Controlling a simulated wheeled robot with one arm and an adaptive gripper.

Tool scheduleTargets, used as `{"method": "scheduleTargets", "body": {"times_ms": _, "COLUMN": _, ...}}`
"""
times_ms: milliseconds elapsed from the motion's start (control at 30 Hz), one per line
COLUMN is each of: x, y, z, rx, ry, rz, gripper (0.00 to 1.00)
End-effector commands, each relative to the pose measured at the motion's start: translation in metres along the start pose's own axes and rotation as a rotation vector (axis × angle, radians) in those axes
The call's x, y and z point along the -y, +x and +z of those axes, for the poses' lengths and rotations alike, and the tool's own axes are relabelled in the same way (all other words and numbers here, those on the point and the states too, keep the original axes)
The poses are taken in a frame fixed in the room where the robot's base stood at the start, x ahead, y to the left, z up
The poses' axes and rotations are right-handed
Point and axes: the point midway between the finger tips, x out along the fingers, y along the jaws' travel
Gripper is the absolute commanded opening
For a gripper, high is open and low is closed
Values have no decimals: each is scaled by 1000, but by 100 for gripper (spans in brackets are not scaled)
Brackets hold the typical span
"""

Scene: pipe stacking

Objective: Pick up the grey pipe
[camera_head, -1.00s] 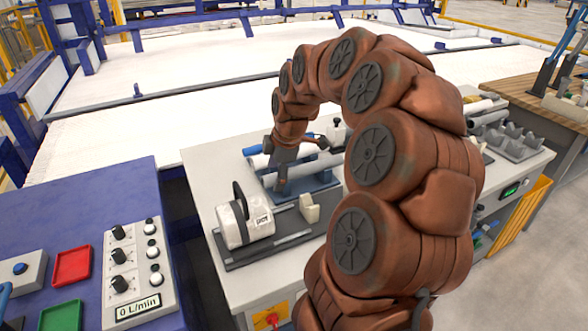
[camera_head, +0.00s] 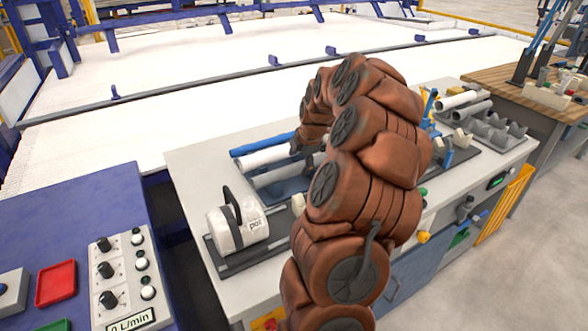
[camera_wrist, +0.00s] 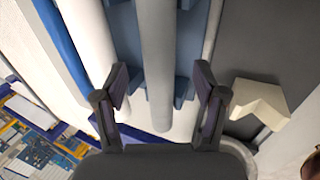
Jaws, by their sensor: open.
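The grey pipe (camera_head: 282,176) lies on a blue holder (camera_head: 290,190) on the workbench, in front of a white pipe (camera_head: 262,159) and a blue pipe (camera_head: 262,144). My arm hides its right part in the head view, and most of my gripper too. In the wrist view my gripper (camera_wrist: 160,88) is open and empty. The grey pipe (camera_wrist: 158,55) runs lengthwise between its two fingers, with a gap on each side, and its near end shows just beyond the palm. I cannot tell how far the fingertips are above the pipe.
A pale block (camera_wrist: 258,104) sits right of my gripper in the wrist view. More pipes (camera_head: 463,100) and a grey rack (camera_head: 497,130) stand at the right end.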

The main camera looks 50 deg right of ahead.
Motion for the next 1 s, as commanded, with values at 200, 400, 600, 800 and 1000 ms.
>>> {"method": "scheduleTargets", "body": {"times_ms": 200, "x": -1, "y": 26, "z": -3, "rx": -1, "ry": 2, "rz": -7, "gripper": 71}}
{"method": "scheduleTargets", "body": {"times_ms": 400, "x": -1, "y": 40, "z": -3, "rx": -1, "ry": 1, "rz": -5, "gripper": 71}}
{"method": "scheduleTargets", "body": {"times_ms": 600, "x": -1, "y": 40, "z": -3, "rx": -1, "ry": 1, "rz": -4, "gripper": 71}}
{"method": "scheduleTargets", "body": {"times_ms": 800, "x": -1, "y": 40, "z": -3, "rx": -1, "ry": 2, "rz": -4, "gripper": 50}}
{"method": "scheduleTargets", "body": {"times_ms": 1000, "x": -1, "y": 40, "z": -3, "rx": -1, "ry": 2, "rz": -4, "gripper": 29}}
